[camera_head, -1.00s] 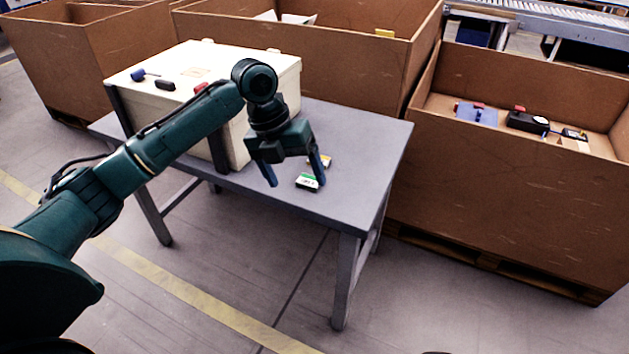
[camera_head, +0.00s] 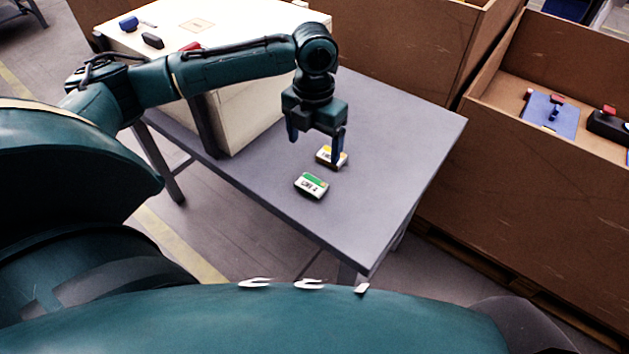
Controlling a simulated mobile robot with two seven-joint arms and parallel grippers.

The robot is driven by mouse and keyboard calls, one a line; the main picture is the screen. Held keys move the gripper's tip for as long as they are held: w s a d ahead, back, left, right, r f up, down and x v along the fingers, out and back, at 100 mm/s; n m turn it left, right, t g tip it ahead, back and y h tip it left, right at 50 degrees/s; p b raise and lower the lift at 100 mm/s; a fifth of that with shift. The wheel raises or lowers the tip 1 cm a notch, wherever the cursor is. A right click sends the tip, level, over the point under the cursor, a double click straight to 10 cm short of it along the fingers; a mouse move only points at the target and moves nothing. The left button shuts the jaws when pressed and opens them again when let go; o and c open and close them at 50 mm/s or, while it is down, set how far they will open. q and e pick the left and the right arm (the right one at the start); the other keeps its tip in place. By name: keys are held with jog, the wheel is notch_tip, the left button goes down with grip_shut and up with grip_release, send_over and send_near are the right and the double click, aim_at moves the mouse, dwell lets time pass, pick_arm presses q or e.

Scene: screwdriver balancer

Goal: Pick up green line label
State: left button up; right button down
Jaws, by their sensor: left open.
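The green line label (camera_head: 311,186) is a small white block with a green stripe and dark lettering. It lies on the grey table (camera_head: 400,130) in the head view. A similar label with a yellow-orange stripe (camera_head: 325,156) lies just behind it, partly covered by a finger. My left gripper (camera_head: 314,148) is open and empty, fingers pointing down. In the picture it is above and behind the green label, with its right finger in front of the yellow-orange label. Whether that finger touches the label I cannot tell. My right gripper is not in view.
A large cream box (camera_head: 240,112) stands on the table's left part, with small blue, black and red items on top. Cardboard bins stand behind and to the right; the right bin (camera_head: 540,170) holds a blue item (camera_head: 551,117). The table's front right is clear.

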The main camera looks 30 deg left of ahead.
aim_at(316, 178)
pick_arm(q)
notch_tip(316, 178, down, 4)
jog(key=shift+r, duration=0.1)
jog(key=shift+s+d+f+b, duration=0.1)
jog(key=shift+d+f+b, duration=0.15)
jog(key=shift+f, duration=1.15)
jog(key=shift+s+d+f+b, duration=0.1)
jog(key=shift+d+f+b, duration=0.1)
jog(key=shift+f, duration=1.15)
jog(key=c, duration=1.2)
